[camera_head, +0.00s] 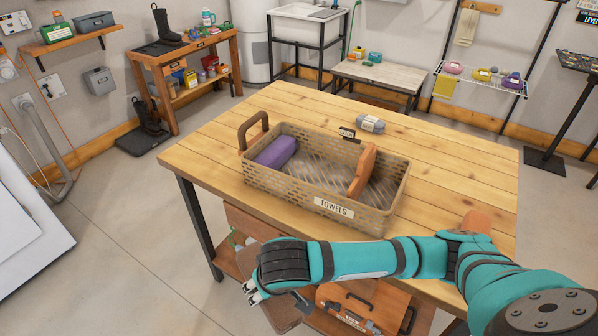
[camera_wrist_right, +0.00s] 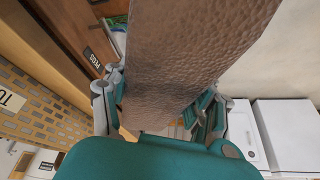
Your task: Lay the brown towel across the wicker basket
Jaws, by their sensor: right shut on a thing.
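The wicker basket (camera_head: 262,186) stands on the wooden table, with a "TOWELS" label on its near side. A purple folded cloth (camera_head: 276,152) lies in its left part. My right gripper (camera_head: 250,293) is in front of the table's near edge, lower than the basket. It is shut on the brown towel (camera_wrist_right: 185,60), which fills the middle of the right wrist view. In the head view part of the brown towel (camera_head: 284,313) hangs below the gripper, mostly hidden by my arm. The basket's wall (camera_wrist_right: 45,108) shows at left in the wrist view. My left gripper is not in view.
The tabletop (camera_head: 460,160) is clear at right. A lower shelf with boxes (camera_head: 345,305) is below.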

